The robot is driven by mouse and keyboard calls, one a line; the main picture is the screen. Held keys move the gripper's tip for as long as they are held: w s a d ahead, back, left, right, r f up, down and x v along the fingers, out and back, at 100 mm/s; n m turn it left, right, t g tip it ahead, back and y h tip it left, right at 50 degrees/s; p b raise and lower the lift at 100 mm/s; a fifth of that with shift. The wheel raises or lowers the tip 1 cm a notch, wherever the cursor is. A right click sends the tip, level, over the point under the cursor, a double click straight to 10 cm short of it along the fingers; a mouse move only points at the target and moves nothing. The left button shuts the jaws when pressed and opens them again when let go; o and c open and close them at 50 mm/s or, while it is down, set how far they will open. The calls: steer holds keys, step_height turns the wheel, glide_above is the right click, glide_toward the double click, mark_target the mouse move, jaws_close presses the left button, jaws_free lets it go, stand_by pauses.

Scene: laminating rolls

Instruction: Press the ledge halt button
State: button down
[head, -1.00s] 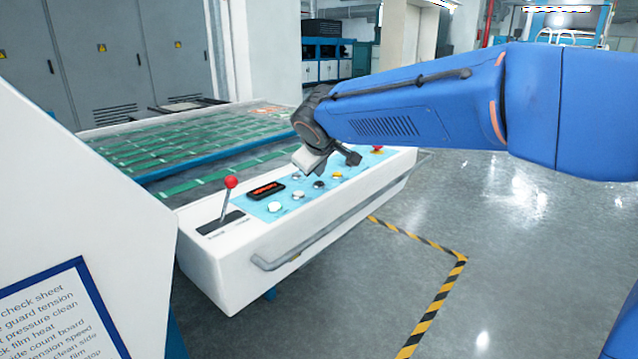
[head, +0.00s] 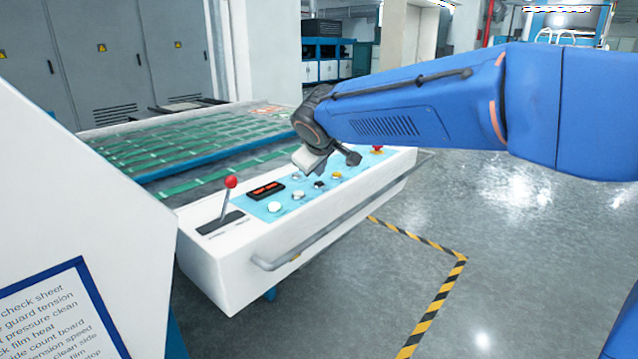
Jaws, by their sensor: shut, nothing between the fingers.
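The white control ledge (head: 240,262) carries a light blue panel with several buttons. A red button on a yellow base (head: 377,150), which looks like the halt button, sits at the panel's far right end. It is partly hidden by my arm. My gripper (head: 352,158) hangs from the blue arm above the far half of the panel, just left of the red button. It is shut and empty. A gap shows between it and the red button; I cannot tell its height above the panel.
A red-knobbed lever (head: 230,183) stands at the ledge's near end. White, dark and yellow buttons and a red display (head: 266,190) lie between. A grey handrail (head: 310,243) runs along the front. A belt with green sheets (head: 190,145) lies behind. The floor at right is open.

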steer(key=shift+f, duration=0.85)
stand_by(1.4)
steer(key=shift+r, duration=0.85)
steer(key=shift+r, duration=0.15)
steer(key=shift+r, duration=2.35)
